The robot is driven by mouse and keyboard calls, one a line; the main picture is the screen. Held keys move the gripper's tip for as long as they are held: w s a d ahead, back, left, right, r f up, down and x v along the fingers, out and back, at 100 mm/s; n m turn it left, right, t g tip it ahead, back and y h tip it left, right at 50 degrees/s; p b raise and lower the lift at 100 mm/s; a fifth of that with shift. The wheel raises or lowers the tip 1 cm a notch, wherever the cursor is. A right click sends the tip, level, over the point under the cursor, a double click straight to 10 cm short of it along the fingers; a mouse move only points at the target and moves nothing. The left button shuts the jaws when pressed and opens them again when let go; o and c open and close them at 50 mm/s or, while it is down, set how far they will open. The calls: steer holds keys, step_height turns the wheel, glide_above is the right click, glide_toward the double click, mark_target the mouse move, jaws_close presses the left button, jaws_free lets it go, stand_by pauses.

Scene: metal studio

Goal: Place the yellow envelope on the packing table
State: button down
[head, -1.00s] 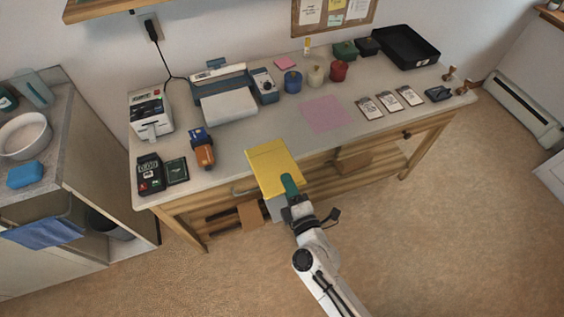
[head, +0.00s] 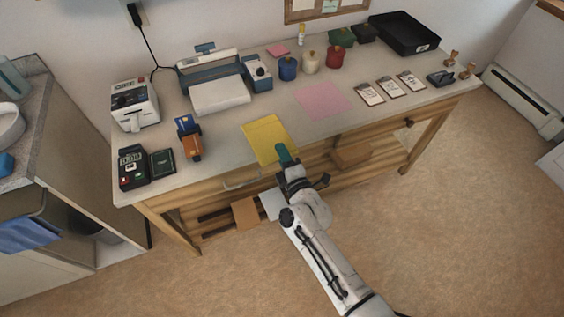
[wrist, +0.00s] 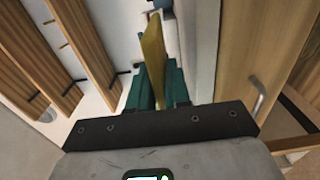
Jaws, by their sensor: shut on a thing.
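The yellow envelope (head: 268,138) shows flat over the front edge of the packing table (head: 230,140), mostly above the tabletop. I cannot tell whether it touches the surface. My gripper (head: 283,155), with green fingers, is at the table's front edge and shut on the near end of the envelope. In the wrist view the envelope (wrist: 153,50) shows edge-on between the two fingers of my gripper (wrist: 155,85).
A pink sheet (head: 323,100) lies right of the envelope. An orange and blue tape dispenser (head: 190,140) stands to its left, and a scale-like device (head: 220,92) behind. Clipped cards (head: 390,88) lie further right. The tabletop around the envelope is clear.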

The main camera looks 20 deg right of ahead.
steer(key=shift+w+d+f+b, duration=0.1)
steer(key=shift+w+f+b, duration=0.05)
steer(key=shift+f+b, duration=0.75)
steer(key=shift+w+f+b, duration=0.15)
steer(key=shift+f+b, duration=0.5)
steer(key=shift+f, duration=0.35)
steer(key=shift+f, duration=0.2)
steer(key=c, duration=1.1)
jaws_free()
steer(key=shift+r, duration=0.1)
steer(key=s+p, duration=0.2)
steer(key=s, duration=1)
steer(key=shift+r, duration=0.1)
